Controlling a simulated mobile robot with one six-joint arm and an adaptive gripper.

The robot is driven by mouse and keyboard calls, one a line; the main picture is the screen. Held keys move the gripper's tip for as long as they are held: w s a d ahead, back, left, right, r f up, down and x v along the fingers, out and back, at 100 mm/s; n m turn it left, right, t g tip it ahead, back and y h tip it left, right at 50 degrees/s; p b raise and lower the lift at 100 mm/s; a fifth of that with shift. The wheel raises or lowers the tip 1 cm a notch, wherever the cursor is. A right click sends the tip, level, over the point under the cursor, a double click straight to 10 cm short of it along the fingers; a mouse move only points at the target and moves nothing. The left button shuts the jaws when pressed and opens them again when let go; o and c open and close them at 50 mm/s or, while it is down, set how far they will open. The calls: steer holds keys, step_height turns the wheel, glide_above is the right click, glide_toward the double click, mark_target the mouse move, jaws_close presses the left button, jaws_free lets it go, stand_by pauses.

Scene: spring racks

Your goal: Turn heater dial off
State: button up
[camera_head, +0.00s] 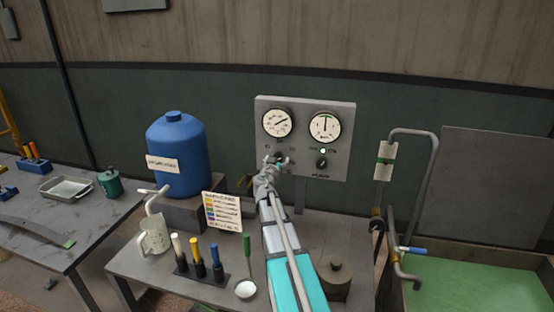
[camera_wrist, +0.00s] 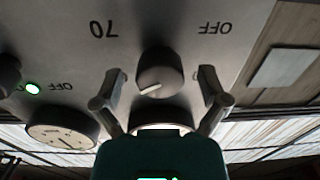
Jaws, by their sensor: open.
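The heater dial (camera_wrist: 160,72) is a dark round knob on the grey panel (camera_head: 342,104). In the wrist view its white mark points down and to the left. The labels "70" and "OFF" show upside down to either side of it. My gripper (camera_wrist: 161,80) is open, with one finger on each side of the dial. Gaps show between the fingers and the knob. In the head view my gripper (camera_head: 279,161) is in front of the panel's left knob and mostly hides it.
A second knob (camera_head: 321,163) and a lit green lamp (camera_head: 323,151) are on the panel's right. Two gauges (camera_head: 277,123) are above. A sink (camera_head: 475,285) is at right.

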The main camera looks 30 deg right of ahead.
steer(key=shift+w+d, duration=0.35)
steer(key=shift+d, duration=0.05)
steer(key=c, duration=1.1)
steer(key=shift+c, duration=0.2)
